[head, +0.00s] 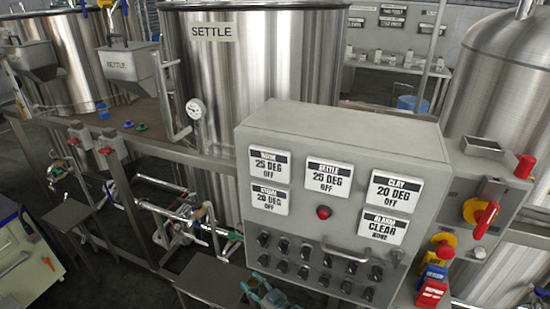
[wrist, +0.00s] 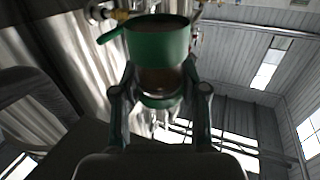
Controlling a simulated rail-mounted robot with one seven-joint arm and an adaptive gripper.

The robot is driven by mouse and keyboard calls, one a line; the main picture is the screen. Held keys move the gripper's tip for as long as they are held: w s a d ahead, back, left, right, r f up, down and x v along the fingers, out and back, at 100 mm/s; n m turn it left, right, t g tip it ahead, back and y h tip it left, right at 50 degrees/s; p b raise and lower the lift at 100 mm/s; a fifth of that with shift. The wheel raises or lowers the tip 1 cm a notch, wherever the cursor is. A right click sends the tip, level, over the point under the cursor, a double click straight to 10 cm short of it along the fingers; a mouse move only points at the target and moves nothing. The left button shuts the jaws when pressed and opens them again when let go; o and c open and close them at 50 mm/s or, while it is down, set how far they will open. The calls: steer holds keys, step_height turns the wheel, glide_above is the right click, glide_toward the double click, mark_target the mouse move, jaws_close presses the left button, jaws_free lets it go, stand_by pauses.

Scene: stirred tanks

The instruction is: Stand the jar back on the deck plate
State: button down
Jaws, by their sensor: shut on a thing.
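My gripper (wrist: 160,82) is shut on a jar (wrist: 158,42) in the wrist view, one finger on each side of its body. The jar has a wide green collar with a tab at the left and a clear lower part with brownish content. In the head view, part of a teal shape at the bottom edge may be my gripper; the jar is not clear there. A flat grey plate (head: 209,281) stands low in front of the SETTLE tank (head: 255,90). Another grey plate (head: 72,213) is further left. I cannot tell which is the deck plate.
A grey control box (head: 330,205) with labels and knobs fills the centre right. Pipes and valves (head: 185,228) run below the brown deck (head: 125,118), which bears small coloured caps. Red and yellow switches (head: 480,213) are at the right. A steel tank (head: 505,100) stands behind them.

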steer(key=shift+r, duration=0.6)
step_height(320, 180, down, 15)
steer(key=b, duration=2.3)
glide_above(226, 284)
steer(key=v, duration=0.4)
steer(key=shift+f, duration=0.15)
steer(key=x, duration=0.2)
steer(key=b+x, duration=0.1)
steer(key=x, duration=0.1)
steer(key=shift+f, duration=0.4)
steer(key=shift+r, duration=0.1)
steer(key=c, duration=0.6)
jaws_free()
